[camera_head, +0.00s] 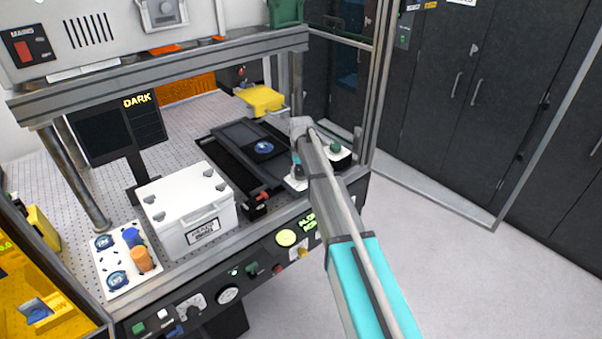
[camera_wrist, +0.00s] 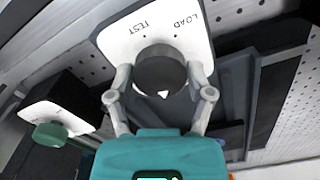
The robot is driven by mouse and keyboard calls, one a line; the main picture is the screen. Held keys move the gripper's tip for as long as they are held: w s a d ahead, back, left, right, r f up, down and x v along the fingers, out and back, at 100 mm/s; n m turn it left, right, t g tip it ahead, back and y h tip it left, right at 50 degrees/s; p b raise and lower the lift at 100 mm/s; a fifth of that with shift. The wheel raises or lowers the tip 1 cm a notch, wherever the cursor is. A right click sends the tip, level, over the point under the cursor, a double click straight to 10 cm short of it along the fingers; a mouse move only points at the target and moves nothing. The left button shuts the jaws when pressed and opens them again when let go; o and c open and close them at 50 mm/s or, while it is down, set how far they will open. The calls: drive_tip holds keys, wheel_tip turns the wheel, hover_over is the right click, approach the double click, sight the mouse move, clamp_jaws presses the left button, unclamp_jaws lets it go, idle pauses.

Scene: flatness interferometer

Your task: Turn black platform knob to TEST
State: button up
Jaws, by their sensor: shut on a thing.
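The black platform knob (camera_wrist: 160,70) sits on a white plate (camera_wrist: 118,38) in the wrist view. The plate carries the words TEST, on the left, and LOAD, on the right, each with a small dot. A small white patch shows at the knob's lower edge; I cannot tell if it is a pointer. My gripper (camera_wrist: 160,84) is shut on the knob, one finger on each side. In the head view my arm reaches the knob (camera_head: 298,172) and its white plate (camera_head: 293,184) at the bench's front right; the gripper is largely hidden there.
A green button (camera_wrist: 48,134) on another white plate stands left of the knob in the wrist view. In the head view, the dark platform (camera_head: 240,133) bears a blue disc (camera_head: 263,147). A white box (camera_head: 185,205) stands to the left. A frame post (camera_head: 372,90) rises right of the knob.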

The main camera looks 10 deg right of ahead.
drive_tip(key=m, duration=0.4)
drive_tip(key=shift+m, duration=0.3)
drive_tip(key=m, duration=0.5)
drive_tip(key=shift+a, duration=0.1)
drive_tip(key=m, duration=0.9)
drive_tip(key=shift+w+m, duration=0.1)
drive_tip(key=shift+m, duration=0.2)
drive_tip(key=m, duration=1.3)
drive_tip(key=o, duration=1.1)
drive_tip(key=shift+w, duration=0.1)
